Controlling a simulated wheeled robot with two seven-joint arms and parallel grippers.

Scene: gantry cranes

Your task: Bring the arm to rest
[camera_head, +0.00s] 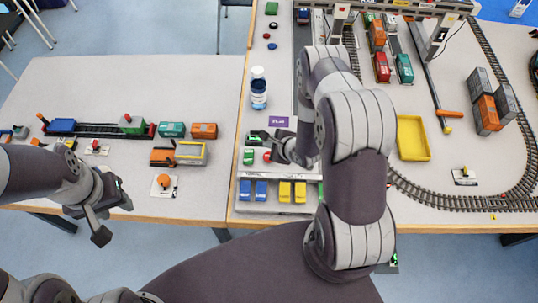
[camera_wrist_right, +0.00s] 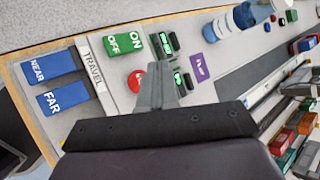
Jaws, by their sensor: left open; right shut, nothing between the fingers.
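My right gripper (camera_head: 265,143) reaches over the control panel (camera_head: 270,172) near its left end. In the right wrist view its fingers (camera_wrist_right: 158,72) are together with nothing between them, over the panel beside a red button (camera_wrist_right: 137,79) and green ON/OFF switch (camera_wrist_right: 125,43). I cannot tell whether they touch the panel. The right arm (camera_head: 355,150) spans the middle of the head view and hides part of the panel and table behind it. My left gripper (camera_head: 108,213) is open and empty at the left, in front of the left table's edge.
Blue NEAR and FAR buttons (camera_wrist_right: 58,82) and yellow buttons (camera_head: 292,191) line the panel front. A bottle (camera_head: 258,88) stands behind. A yellow tray (camera_head: 412,138), stacked containers (camera_head: 487,112) and looped track (camera_head: 440,197) lie right. The left table (camera_head: 110,75) holds a model train.

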